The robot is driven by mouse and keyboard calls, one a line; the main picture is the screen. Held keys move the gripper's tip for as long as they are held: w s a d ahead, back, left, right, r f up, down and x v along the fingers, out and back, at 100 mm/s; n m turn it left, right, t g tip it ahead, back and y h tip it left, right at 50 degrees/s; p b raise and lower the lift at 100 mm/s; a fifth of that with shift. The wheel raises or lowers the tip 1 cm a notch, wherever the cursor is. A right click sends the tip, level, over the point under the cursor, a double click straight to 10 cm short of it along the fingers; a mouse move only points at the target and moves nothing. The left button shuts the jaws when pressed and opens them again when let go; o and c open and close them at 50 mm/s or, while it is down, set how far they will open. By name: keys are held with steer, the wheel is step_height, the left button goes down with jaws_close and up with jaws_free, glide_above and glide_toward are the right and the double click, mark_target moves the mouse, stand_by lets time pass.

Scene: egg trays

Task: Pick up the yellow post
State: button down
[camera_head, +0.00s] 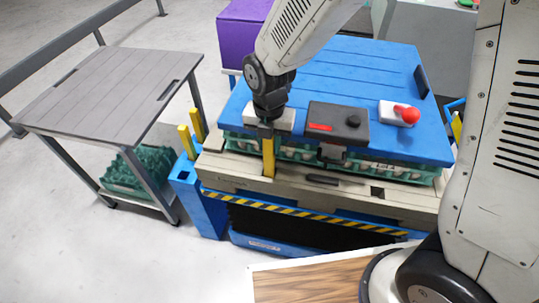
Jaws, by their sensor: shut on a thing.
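A yellow post (268,158) stands upright at the front of the blue-topped station, with its lower end at the pale front ledge. My gripper (267,134) points down over its top and is shut on it. The fingers hide the top of the post. I cannot tell whether its lower end sits in a slot or is just clear of it. Two other yellow posts (188,142) stand upright in the blue holder at the station's left corner.
A grey table (105,92) with green trays (140,172) below stands left. The blue top (345,75) carries a black-and-red device (338,122) and a red knob (406,114). A purple box (242,35) stands behind. A dark slot (377,192) lies right on the ledge. Floor at left front is clear.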

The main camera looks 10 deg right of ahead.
step_height(320, 180, up, 10)
stand_by(0.5)
stand_by(0.4)
